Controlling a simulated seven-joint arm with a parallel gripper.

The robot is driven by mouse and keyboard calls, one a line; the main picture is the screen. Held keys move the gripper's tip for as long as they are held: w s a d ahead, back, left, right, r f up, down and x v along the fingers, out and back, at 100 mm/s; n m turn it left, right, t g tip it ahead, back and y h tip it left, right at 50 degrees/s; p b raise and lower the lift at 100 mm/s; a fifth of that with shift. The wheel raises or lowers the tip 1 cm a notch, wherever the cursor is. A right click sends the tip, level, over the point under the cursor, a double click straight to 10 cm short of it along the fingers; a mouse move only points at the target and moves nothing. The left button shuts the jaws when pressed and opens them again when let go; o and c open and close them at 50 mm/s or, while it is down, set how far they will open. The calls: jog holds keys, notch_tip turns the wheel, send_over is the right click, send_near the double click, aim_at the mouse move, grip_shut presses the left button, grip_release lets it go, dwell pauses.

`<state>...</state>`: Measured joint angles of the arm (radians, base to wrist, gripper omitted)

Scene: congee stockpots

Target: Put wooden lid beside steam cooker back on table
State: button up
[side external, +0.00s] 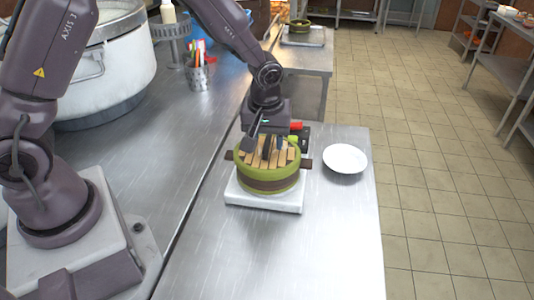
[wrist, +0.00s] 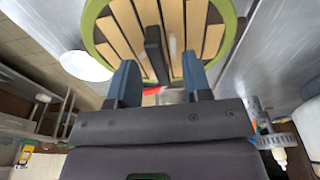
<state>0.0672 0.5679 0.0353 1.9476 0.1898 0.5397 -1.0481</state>
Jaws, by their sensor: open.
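The wooden lid (side external: 284,157) is a round of pale slats with a dark bar handle. It sits within the green rim on top of the steam cooker (side external: 268,183), which has a dark band and side handles and stands on a white base. My gripper (side external: 267,152) is just above the lid, pointing down, with its fingers apart. In the wrist view the lid (wrist: 118,22) fills the top, and its dark handle (wrist: 154,50) shows between the two open fingers (wrist: 160,75). I cannot tell whether either finger touches the handle.
A white plate (side external: 345,158) lies right of the cooker on the metal table (side external: 300,255). Small red, green and black items (side external: 297,126) sit behind the cooker. The table's front is clear. A large white pot (side external: 115,65) and a utensil cup (side external: 196,75) stand on the left counter.

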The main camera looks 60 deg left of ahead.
aim_at(268, 141)
jog(key=shift+c, duration=0.3)
grip_shut()
jog(key=shift+r, duration=0.5)
notch_tip(268, 141, up, 3)
jog(key=shift+f, duration=0.2)
jog(key=s+r, duration=0.9)
jog(key=s, duration=0.5)
jog(key=shift+d+r, duration=0.2)
jog(key=shift+r, duration=0.05)
